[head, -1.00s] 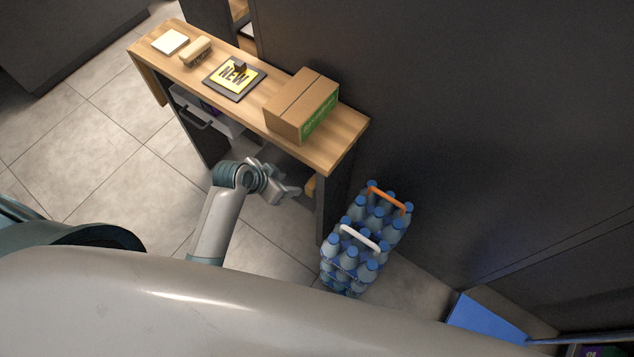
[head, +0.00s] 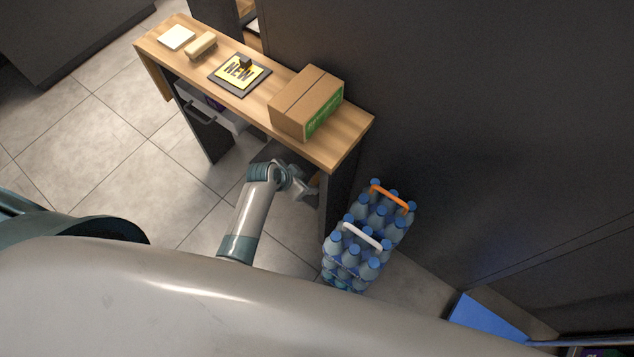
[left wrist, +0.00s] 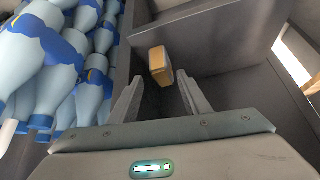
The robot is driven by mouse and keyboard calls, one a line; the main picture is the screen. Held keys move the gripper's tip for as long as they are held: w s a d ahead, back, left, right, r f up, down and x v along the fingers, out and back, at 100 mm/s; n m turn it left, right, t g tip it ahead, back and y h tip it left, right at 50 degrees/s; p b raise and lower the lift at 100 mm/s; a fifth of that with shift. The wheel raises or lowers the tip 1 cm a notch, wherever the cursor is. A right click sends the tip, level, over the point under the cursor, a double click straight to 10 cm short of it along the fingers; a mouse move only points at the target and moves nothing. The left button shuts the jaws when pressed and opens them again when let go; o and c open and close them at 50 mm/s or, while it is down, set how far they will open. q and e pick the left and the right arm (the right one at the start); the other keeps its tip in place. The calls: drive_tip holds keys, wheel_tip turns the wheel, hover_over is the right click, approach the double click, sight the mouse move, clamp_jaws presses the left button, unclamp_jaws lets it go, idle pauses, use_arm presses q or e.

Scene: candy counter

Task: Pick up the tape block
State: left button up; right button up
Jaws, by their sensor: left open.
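A small tan-orange block (left wrist: 160,66), which looks like the tape block, shows in the left wrist view inside the dark space under the counter. It is ahead of my left gripper (left wrist: 156,92), roughly in line with the gap between the fingers. The fingers are open and empty, with one on each side of the gap. In the head view my left gripper (head: 305,187) is low beside the counter's near end panel, and the block is mostly hidden there. My right gripper is not in view.
The wooden counter (head: 345,135) carries a cardboard box (head: 300,100), a NEW sign (head: 238,75), a tan brush-like item (head: 201,45) and a white pad (head: 177,37). Packs of blue-capped bottles (head: 365,240) stand right of the end panel, close to the gripper in the wrist view.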

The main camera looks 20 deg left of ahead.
sight(313, 182)
use_arm(q)
drive_tip(key=shift+x, duration=0.8)
drive_tip(key=shift+f, duration=0.1)
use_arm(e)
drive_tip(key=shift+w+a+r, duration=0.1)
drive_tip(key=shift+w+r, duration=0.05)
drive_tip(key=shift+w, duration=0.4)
use_arm(q)
drive_tip(key=shift+w+f, duration=0.1)
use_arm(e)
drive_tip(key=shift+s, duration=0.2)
use_arm(q)
drive_tip(key=shift+x, duration=1.75)
drive_tip(key=shift+w+d+f, duration=0.1)
drive_tip(key=shift+w+f, duration=0.15)
drive_tip(key=shift+w, duration=0.05)
drive_tip(key=shift+f, duration=0.2)
drive_tip(key=shift+w+f, duration=0.1)
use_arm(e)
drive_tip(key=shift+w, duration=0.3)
